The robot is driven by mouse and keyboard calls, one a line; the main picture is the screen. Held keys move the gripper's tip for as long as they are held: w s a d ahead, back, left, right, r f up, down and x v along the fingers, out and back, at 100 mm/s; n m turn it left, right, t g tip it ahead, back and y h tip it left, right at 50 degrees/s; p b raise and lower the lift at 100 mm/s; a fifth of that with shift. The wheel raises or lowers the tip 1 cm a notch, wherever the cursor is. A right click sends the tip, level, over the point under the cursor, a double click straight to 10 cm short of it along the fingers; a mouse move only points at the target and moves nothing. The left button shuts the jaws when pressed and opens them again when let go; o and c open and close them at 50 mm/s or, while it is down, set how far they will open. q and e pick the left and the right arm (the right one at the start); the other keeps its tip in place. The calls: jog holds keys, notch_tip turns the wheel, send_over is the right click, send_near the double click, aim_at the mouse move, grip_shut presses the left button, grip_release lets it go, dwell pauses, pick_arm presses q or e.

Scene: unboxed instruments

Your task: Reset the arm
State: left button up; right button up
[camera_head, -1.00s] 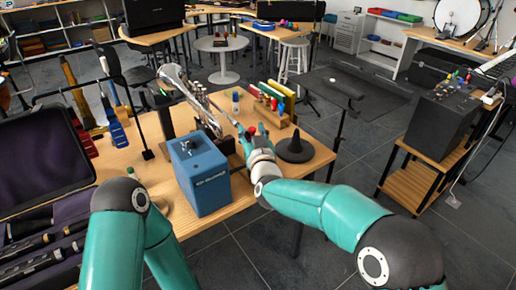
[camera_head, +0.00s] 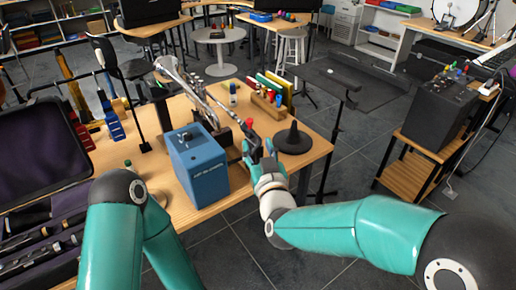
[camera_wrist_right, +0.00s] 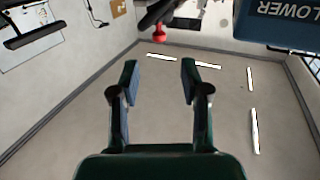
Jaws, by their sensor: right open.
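My right arm reaches in from the lower right in the head view. Its gripper (camera_head: 258,146) is at the near edge of the wooden table (camera_head: 222,195), between a blue box (camera_head: 197,165) and a black cone-shaped stand (camera_head: 293,139). In the right wrist view the two fingers (camera_wrist_right: 159,72) are apart with nothing between them. The blue box, lettered "LOWER", shows at the top right there (camera_wrist_right: 280,22). A red knob-like tip (camera_wrist_right: 160,33) is beyond the fingers. Of my left arm only a bent teal part (camera_head: 122,215) shows; its gripper is out of view.
A silver trumpet (camera_head: 190,85) stands behind the blue box. Coloured books (camera_head: 272,90) and small bottles are behind the gripper. An open dark case (camera_head: 40,150) is at the left. A black amplifier (camera_head: 440,110) stands on a wooden stand at the right. Floor is clear between them.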

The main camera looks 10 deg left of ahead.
jog(key=w+d+f+m+g+h+p, duration=0.1)
jog(key=w+d+f+h+p, duration=0.15)
jog(key=d, duration=0.45)
jog(key=w+d+f+m+h+p, duration=0.1)
jog(key=w+d+f+m+h, duration=0.1)
jog(key=d+f, duration=0.3)
jog(key=s+d+f+m+g+h+p, duration=0.15)
jog(key=s+d+f+g+p, duration=0.45)
jog(key=d+f, duration=0.65)
jog(key=s+d+f+m+g, duration=0.1)
jog(key=s+d+f+g, duration=0.2)
jog(key=s+f, duration=0.65)
jog(key=s+a+m+g+y, duration=0.1)
jog(key=s+g, duration=0.2)
jog(key=s, duration=0.6)
jog(key=s+a+f+g+y, duration=0.1)
jog(key=s+a+g, duration=0.1)
jog(key=s, duration=0.7)
jog(key=shift+a+f+m+g, duration=0.25)
jog(key=shift+a+m+g, duration=0.05)
jog(key=shift+m+g, duration=0.1)
jog(key=shift+w, duration=0.15)
